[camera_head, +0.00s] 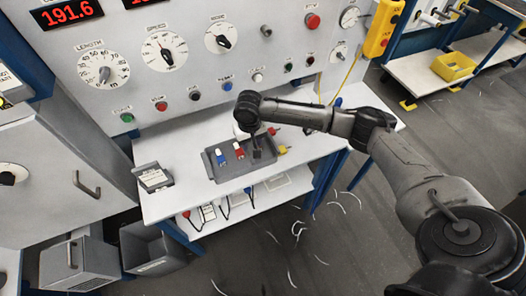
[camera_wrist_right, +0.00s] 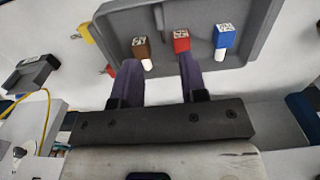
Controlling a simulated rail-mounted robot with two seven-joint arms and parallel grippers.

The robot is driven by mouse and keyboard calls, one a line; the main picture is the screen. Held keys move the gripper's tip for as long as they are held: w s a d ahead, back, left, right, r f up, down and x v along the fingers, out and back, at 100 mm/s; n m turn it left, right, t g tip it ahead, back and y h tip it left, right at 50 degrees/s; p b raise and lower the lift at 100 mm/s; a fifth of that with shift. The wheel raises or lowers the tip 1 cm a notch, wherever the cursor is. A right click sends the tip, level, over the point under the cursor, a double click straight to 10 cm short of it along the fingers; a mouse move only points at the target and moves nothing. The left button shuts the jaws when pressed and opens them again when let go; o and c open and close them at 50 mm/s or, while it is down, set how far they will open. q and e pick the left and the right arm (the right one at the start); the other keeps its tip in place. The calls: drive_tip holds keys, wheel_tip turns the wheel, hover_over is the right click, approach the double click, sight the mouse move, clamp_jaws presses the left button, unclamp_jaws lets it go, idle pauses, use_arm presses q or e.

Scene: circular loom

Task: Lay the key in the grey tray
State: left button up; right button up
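The grey tray (camera_head: 228,172) lies on the white table, and its rim (camera_wrist_right: 262,40) fills the upper part of the right wrist view. Tagged, key-like pieces lie in it: blue (camera_wrist_right: 224,36), red (camera_wrist_right: 181,40) and brown (camera_wrist_right: 141,47), with white ends showing on the brown and blue ones. The blue (camera_head: 221,158) and red (camera_head: 239,152) ones also show in the head view. My right gripper (camera_head: 257,152) reaches down over the tray's right part. Its fingers (camera_wrist_right: 158,70) are apart with nothing gripped between them; their tips are close to the brown and red pieces. My left gripper is out of view.
A yellow piece (camera_head: 283,150) and a red piece (camera_head: 273,131) lie on the table beside the tray. A small grey labelled box (camera_head: 153,177) stands at the table's left. A control panel (camera_head: 190,60) with dials and buttons rises behind.

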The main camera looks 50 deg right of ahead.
drive_tip(key=s+a+f+n+t+y, duration=0.1)
drive_tip(key=s+a+f+n, duration=0.3)
drive_tip(key=s+a, duration=0.45)
drive_tip(key=s+a+f+n+t+y, duration=0.1)
drive_tip(key=s+a+f+n, duration=0.2)
drive_tip(key=s+a+f, duration=0.5)
drive_tip(key=s+d+r+h, duration=0.1)
drive_tip(key=s+r, duration=0.2)
drive_tip(key=s, duration=0.4)
drive_tip(key=s+d+r+t, duration=0.1)
drive_tip(key=s+r, duration=0.1)
drive_tip(key=s, duration=0.4)
drive_tip(key=shift+s+d+r+t+h, duration=0.2)
drive_tip(key=shift+s+r+t+h, duration=0.1)
drive_tip(key=shift+s+r+h, duration=0.1)
